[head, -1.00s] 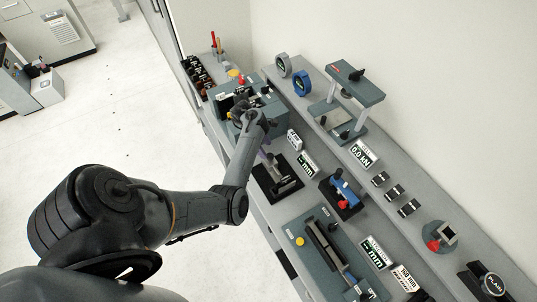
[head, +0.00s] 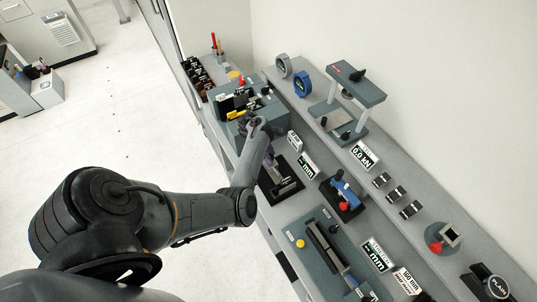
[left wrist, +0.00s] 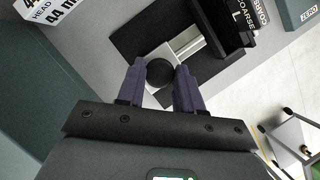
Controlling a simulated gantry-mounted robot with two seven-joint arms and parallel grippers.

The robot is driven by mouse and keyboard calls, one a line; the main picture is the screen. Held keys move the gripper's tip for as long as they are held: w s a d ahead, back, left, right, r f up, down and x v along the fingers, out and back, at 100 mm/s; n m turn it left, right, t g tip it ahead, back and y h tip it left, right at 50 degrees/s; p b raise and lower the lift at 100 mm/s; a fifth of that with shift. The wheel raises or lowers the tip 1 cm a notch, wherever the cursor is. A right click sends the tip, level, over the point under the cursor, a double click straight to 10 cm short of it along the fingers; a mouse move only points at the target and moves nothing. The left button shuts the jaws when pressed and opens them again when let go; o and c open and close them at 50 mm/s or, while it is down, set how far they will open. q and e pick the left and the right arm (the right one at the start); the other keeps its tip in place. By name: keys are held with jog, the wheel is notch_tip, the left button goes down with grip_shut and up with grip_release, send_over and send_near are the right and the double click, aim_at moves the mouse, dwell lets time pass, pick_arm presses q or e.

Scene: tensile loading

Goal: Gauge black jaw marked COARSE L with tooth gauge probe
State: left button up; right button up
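The black jaw marked COARSE (left wrist: 238,22) sits at the top right of the left wrist view, on a dark base beside a pale metal slide. A dark round knob (left wrist: 160,73), apparently part of the tooth gauge, shows between my left fingertips. My left gripper (left wrist: 160,78) has its two purple fingers apart, one on each side of the knob; I cannot tell whether they touch it. In the head view my left gripper (head: 268,160) is over the tooth gauge's black base (head: 272,193) and partly hides it. My right gripper is not in view.
A mm readout (head: 308,166) stands right of the gauge. A grey machine block (head: 222,118) is behind it, and a blue clamp-like device (head: 344,190) is to the right. A grey-green fixture (head: 325,250) lies nearer. A ZERO box (left wrist: 302,14) is at the wrist view's corner.

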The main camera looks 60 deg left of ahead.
aim_at(273, 169)
pick_arm(q)
grip_shut()
jog(key=shift+d+r+p, duration=0.2)
jog(key=shift+d+p, duration=0.15)
jog(key=d+p, duration=0.1)
jog(key=d, duration=0.1)
jog(key=shift+d+p, duration=0.3)
jog(key=shift+d+f, duration=0.1)
jog(key=shift+d, duration=0.2)
jog(key=shift+a, duration=0.1)
jog(key=o, duration=0.7)
grip_release()
jog(key=shift+o, duration=0.2)
jog(key=p+v, duration=0.2)
jog(key=v, duration=0.8)
jog(key=shift+r, duration=0.35)
